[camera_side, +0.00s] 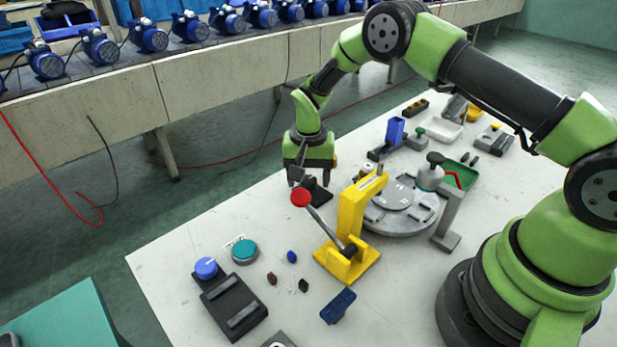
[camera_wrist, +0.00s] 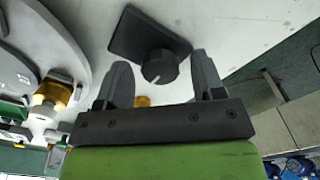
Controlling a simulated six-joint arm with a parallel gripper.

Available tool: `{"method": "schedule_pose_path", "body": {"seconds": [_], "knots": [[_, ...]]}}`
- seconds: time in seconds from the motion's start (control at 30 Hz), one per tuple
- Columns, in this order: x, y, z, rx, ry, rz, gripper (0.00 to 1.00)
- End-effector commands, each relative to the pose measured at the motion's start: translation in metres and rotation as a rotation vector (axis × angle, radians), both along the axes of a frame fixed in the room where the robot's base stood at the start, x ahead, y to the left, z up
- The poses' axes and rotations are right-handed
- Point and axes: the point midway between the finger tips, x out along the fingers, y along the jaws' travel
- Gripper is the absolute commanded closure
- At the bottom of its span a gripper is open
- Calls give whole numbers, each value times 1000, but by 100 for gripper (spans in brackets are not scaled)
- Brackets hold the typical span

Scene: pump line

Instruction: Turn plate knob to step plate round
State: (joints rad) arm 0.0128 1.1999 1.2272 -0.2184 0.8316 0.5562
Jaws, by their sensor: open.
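The plate knob (camera_wrist: 160,66) is a black round knob with a pale pointer line, on a dark flat base (camera_wrist: 138,35). In the side view its dark base (camera_side: 319,194) shows below my gripper (camera_side: 305,178), which partly hides the knob. My gripper (camera_wrist: 160,60) is open, pointing down, with the knob showing between its two fingers in the wrist view. I cannot tell whether they touch it. The round grey plate (camera_side: 414,219) lies right of the knob, behind the yellow press; its edge (camera_wrist: 62,45) shows at the left of the wrist view.
A yellow lever press (camera_side: 350,225) with a red ball handle (camera_side: 301,197) stands close in front of my gripper. A grey post (camera_side: 450,215) stands by the plate. A black box with a blue knob (camera_side: 206,268) and a teal button (camera_side: 245,250) sit front left. The table's left back is clear.

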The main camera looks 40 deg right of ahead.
Motion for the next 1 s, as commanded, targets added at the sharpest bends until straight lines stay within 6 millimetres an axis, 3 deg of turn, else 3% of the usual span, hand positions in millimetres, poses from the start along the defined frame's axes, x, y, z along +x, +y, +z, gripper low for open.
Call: {"method": "schedule_pose_path", "body": {"seconds": [0.33,0.57,1.0], "knots": [[0,0,-6,1,-1,-1,38],[0,0,-5,0,0,-1,86],[0,0,-5,1,1,82,86]]}}
